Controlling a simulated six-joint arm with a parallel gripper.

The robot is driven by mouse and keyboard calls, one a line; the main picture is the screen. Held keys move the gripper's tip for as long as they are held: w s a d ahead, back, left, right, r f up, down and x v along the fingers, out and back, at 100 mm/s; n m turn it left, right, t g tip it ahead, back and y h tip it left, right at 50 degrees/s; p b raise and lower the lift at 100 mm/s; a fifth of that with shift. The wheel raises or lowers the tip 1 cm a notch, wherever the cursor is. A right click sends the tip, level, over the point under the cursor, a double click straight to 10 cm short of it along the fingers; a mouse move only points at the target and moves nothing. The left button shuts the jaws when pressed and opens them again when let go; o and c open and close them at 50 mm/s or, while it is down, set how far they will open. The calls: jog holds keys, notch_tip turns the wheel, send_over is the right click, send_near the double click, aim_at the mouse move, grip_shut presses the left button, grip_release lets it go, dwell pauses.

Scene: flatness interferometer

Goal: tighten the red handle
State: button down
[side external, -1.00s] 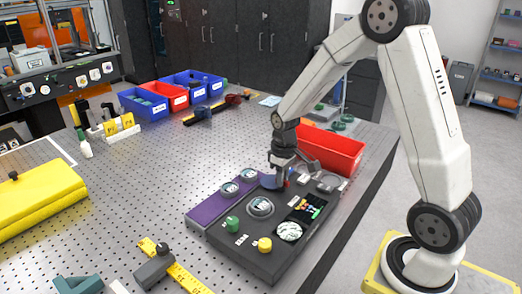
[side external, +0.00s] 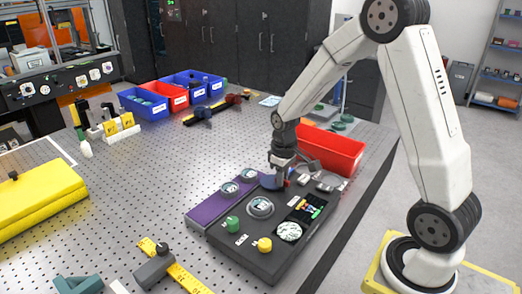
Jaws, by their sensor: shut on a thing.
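My gripper (side external: 284,181) points down over the far end of the dark instrument panel (side external: 250,262). It is shut on the red handle, of which only a small red bit (side external: 287,183) shows between and beside the fingers. The rest of the handle is hidden by the fingers, so its angle cannot be told. The panel also carries a green knob (side external: 232,223), a yellow knob (side external: 265,245), a round dial (side external: 260,208) and a round pale window (side external: 289,231).
A purple strip (side external: 205,211) with round gauges runs along the panel's left side. A red bin (side external: 335,150) stands close behind my gripper. Blue and red bins stand at the far left. A yellow case (side external: 35,205) lies at left. The perforated table between is mostly clear.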

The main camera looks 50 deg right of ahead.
jog(key=shift+n, duration=0.3)
jog(key=n, duration=0.3)
jog(key=shift+n, duration=0.3)
jog(key=n, duration=1.3)
jog(key=c, duration=0.6)
grip_release()
